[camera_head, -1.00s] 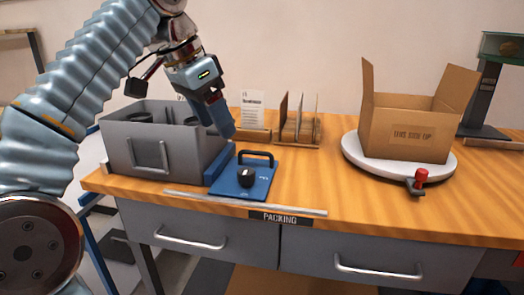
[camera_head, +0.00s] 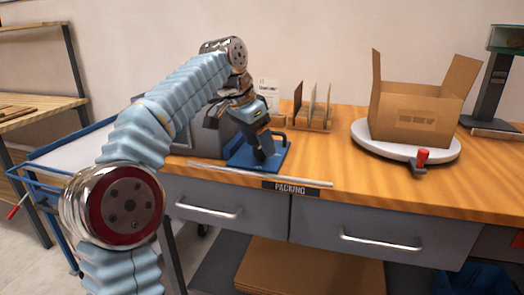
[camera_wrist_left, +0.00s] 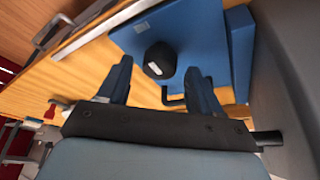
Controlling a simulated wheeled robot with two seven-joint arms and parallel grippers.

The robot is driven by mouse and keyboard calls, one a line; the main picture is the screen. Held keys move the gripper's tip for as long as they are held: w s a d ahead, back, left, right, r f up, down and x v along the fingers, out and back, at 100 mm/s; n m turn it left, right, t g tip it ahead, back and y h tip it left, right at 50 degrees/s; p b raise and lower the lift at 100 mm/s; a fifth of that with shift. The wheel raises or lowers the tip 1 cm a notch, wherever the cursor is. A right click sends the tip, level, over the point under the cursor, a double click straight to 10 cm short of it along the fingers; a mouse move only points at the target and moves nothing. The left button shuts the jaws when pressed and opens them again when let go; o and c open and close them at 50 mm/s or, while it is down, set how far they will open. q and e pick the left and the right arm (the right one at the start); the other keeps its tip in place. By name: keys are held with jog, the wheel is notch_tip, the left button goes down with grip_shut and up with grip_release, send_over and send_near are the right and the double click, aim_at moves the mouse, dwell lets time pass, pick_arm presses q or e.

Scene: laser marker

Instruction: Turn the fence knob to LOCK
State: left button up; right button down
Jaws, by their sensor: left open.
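The blue fence plate (camera_head: 276,160) lies on the wooden bench by the front edge. Its black knob (camera_wrist_left: 160,60) shows in the left wrist view with a pale mark on its top; in the head view my gripper mostly hides it. My left gripper (camera_head: 262,157) points down over the plate. In the left wrist view its two blue fingers (camera_wrist_left: 157,74) are apart, with the knob in line with the gap between them. I cannot tell whether either finger touches it. The knob's lettering is not readable. My right gripper is not in view.
A black handle (camera_head: 283,136) stands on the plate's far side, close to my gripper. An open carton (camera_head: 410,118) sits on a white turntable (camera_head: 449,150) at right. Upright dividers (camera_head: 313,110) stand behind.

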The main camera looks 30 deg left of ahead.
pick_arm(q)
jog(key=shift+d+f, duration=0.1)
jog(key=shift+f, duration=0.2)
jog(key=c, duration=1.1)
jog(key=shift+o, duration=0.2)
